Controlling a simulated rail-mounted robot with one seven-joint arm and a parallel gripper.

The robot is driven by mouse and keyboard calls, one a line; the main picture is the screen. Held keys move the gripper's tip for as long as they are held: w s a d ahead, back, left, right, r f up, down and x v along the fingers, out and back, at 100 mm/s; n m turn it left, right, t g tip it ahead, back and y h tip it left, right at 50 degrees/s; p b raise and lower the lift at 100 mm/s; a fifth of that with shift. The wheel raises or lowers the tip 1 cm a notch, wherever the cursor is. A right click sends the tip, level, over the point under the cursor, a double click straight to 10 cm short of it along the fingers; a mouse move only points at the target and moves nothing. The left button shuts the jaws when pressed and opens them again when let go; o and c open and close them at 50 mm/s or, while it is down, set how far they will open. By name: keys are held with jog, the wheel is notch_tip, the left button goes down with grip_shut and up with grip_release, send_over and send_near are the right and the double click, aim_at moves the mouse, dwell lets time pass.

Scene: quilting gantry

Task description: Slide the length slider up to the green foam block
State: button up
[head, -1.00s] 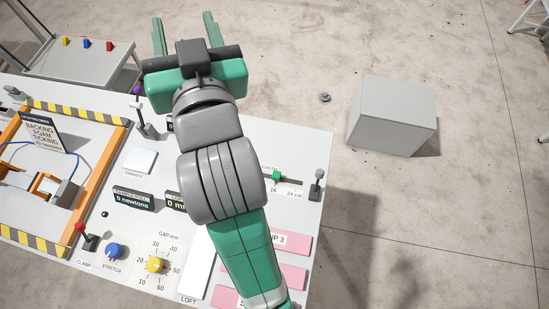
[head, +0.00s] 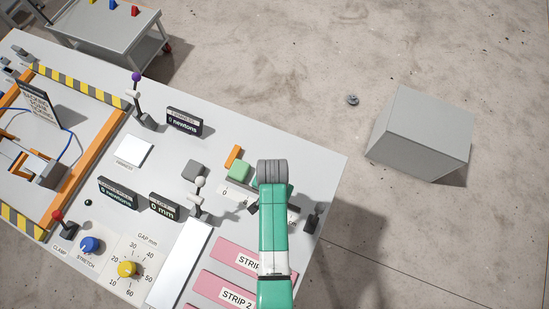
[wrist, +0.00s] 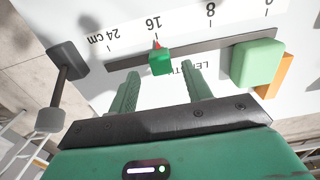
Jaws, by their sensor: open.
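The length slider's knob (wrist: 160,63) is a small green block with a red pointer, near the 16 mark on a dark rail (wrist: 205,47) in the wrist view. The pale green foam block (wrist: 257,62) sits at the rail's low-number end, clear of the knob; it also shows in the head view (head: 239,171). My gripper (wrist: 162,72) is open and empty, with its fingertips on either side of the knob in the picture. I cannot tell whether they are level with it. In the head view my arm hides the gripper and the knob.
An orange piece (wrist: 277,76) stands against the foam block. A dark lever (wrist: 68,60) rises beyond the rail's 24 cm end. In the head view a grey cube (head: 195,170) and a white-knobbed lever (head: 197,197) stand left of the foam block. Pink strips (head: 232,259) lie nearer.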

notch_tip(320, 180, down, 4)
jog(key=shift+w+f, duration=0.1)
jog(key=shift+f, duration=0.15)
jog(key=shift+c, duration=0.2)
